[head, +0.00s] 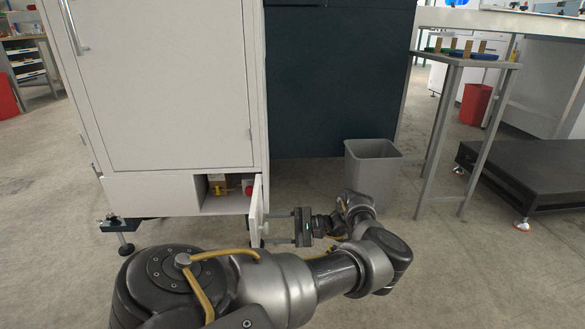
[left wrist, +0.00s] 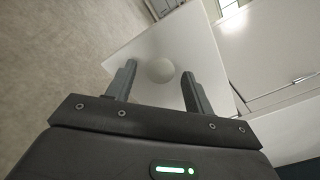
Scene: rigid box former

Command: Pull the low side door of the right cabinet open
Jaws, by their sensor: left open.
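The white cabinet (head: 160,90) stands at the left of the head view. Its low side door (head: 256,205) stands swung outward and shows almost edge-on, beside a low compartment (head: 222,203). In the left wrist view the door is a pale panel (left wrist: 155,45) with a round white knob (left wrist: 159,70). My left gripper (head: 267,228) is at the door's outer face. Its two fingers are apart, one on either side of the knob, as the left wrist view shows (left wrist: 158,75). I cannot tell if they touch it. My right gripper is out of view.
Small red and yellow items (head: 247,188) and a brown box sit inside the compartment. A grey bin (head: 373,165) stands behind my left arm. A grey metal table (head: 460,62) and a dark low platform (head: 530,180) are at the right. Open floor lies between.

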